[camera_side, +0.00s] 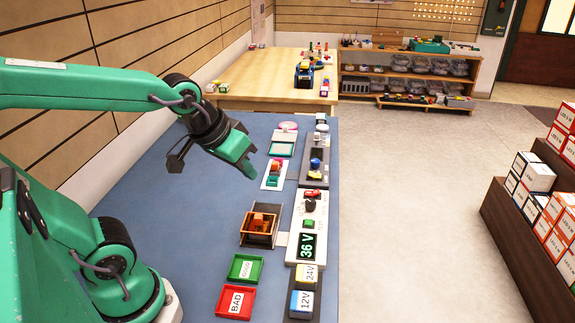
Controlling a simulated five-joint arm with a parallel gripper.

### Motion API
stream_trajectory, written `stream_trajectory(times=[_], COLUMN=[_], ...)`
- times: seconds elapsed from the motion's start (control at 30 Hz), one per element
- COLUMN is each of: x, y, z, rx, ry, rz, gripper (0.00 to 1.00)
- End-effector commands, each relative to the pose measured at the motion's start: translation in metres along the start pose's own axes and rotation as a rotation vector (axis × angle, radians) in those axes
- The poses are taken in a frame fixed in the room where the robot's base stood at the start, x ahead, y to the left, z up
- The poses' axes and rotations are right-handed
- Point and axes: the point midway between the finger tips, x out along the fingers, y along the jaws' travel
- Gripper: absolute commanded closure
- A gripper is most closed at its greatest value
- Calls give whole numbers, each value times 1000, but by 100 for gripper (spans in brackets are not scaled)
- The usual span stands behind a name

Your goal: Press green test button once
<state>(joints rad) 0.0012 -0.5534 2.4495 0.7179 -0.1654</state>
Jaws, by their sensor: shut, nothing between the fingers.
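A green button (308,224) sits on a narrow white tester panel (322,215), just above its display. The display (306,246) shows "36 V" in green on black. Whether the button is pressed in is too small to tell.
A dark knob (310,205) and a red part (313,194) are on the same panel. An orange fixture (262,222) stands left of it. Green (231,267) and red "BAD" (221,302) trays and 24V and 12V blocks lie nearer. Blue table (200,225) is clear at left.

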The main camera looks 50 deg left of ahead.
Motion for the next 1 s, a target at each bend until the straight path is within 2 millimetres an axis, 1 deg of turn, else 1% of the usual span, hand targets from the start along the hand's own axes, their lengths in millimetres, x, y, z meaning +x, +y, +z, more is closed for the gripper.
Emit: stream_trajectory(times=[0.03, 0.2, 0.5, 0.8, 1.0], x=[8, 30, 74, 122, 151], y=[1, 4, 10, 14, 16], z=[-5, -24, -52, -73, -82], rx=[-22, -109, -259, -409, -493], ry=[-1, 17, 48, 79, 96], rz=[0, 5, 16, 33, 45], gripper=[100, 100, 100, 100, 100])
